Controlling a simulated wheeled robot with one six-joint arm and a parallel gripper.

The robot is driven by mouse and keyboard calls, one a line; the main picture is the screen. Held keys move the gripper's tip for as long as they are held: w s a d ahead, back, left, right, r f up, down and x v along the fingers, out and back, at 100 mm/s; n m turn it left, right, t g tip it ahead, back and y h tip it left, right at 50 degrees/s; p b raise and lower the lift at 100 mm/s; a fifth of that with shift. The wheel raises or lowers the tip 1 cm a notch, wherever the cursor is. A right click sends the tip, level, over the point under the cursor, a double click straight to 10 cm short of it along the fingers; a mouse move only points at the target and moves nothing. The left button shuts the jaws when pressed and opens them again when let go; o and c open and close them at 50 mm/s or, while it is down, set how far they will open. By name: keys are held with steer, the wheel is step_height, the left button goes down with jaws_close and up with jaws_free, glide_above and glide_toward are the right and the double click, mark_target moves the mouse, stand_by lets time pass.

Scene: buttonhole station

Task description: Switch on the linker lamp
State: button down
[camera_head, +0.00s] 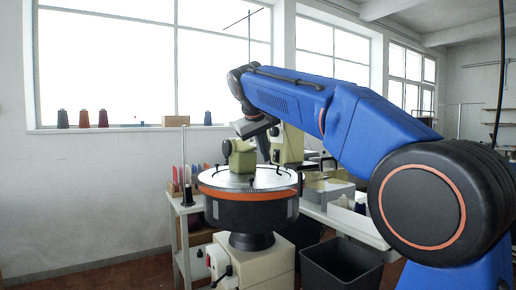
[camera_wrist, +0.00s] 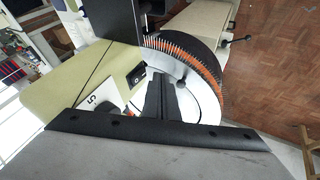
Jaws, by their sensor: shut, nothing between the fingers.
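The linker (camera_head: 250,208) is a round black drum with an orange band, a silvery dial on top and olive-green housings. In the wrist view its pale green housing (camera_wrist: 95,68) fills the left. A small black rocker switch (camera_wrist: 137,76) sits on that housing, just left of my fingertips. My gripper (camera_wrist: 163,80) is shut and empty, pointing toward the dial (camera_wrist: 208,100) beside the switch. I cannot tell whether it touches the switch. In the head view my gripper (camera_head: 264,150) hangs among the housings above the dial, partly hidden. I cannot make out the lamp or whether it is lit.
A white table (camera_head: 340,220) with a grey tray (camera_head: 328,192) stands behind right, and a dark bin (camera_head: 340,265) on the floor. A small rack (camera_head: 181,210) stands left of the linker. Thread cones (camera_head: 83,119) line the window sill.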

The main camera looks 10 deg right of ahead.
steer(key=shift+w+d+f, duration=0.1)
steer(key=shift+w+d, duration=0.1)
steer(key=shift+d, duration=0.25)
steer(key=shift+w+d+f, duration=0.1)
steer(key=shift+w+d, duration=0.05)
steer(key=shift+d, duration=0.3)
steer(key=shift+d, duration=0.2)
steer(key=shift+r, duration=0.1)
steer(key=shift+r, duration=0.7)
